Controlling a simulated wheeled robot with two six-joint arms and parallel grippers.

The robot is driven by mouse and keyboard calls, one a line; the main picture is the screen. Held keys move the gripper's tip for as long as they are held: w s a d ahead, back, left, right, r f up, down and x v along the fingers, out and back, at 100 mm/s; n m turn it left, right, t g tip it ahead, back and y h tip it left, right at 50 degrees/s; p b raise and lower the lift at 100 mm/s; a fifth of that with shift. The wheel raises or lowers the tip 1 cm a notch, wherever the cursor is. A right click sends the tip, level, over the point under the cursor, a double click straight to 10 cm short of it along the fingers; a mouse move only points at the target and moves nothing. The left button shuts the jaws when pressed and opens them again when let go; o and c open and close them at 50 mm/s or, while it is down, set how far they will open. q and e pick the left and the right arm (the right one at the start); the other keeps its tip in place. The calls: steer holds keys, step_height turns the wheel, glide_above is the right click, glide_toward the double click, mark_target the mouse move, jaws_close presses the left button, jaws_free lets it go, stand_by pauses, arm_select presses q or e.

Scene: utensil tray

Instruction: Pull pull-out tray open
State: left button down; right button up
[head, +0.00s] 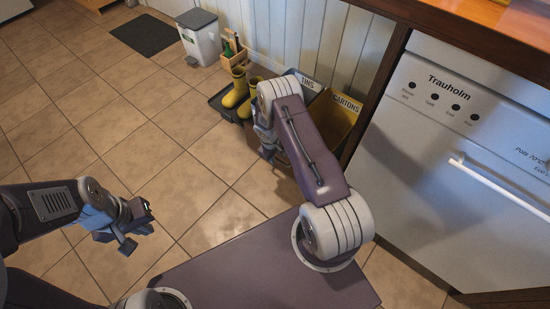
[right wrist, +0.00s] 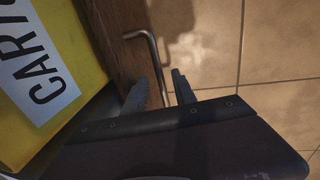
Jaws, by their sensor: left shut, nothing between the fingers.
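The pull-out tray shows a dark brown wooden front (right wrist: 118,50) in the right wrist view, with a bent metal bar handle (right wrist: 155,58). A yellow bin (right wrist: 20,115) labelled CARTONS stands beside the front; it also shows in the head view (head: 328,128). My right gripper (right wrist: 160,92) is open, one finger on each side of the handle bar, not visibly closed on it. In the head view my right gripper (head: 267,152) is low by the bins, and my own arm hides the tray front. My left gripper (head: 138,238) is shut and empty over the floor at the left.
A grey bin (head: 305,82) labelled TINS is behind the yellow one. Yellow boots (head: 236,88) stand on a dark tray, near a wooden box (head: 232,58) and a white pedal bin (head: 200,42). A dishwasher (head: 455,150) is at right. The tiled floor at left is clear.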

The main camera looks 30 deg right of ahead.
steer(key=shift+c, duration=0.3)
jaws_close()
stand_by(1.1)
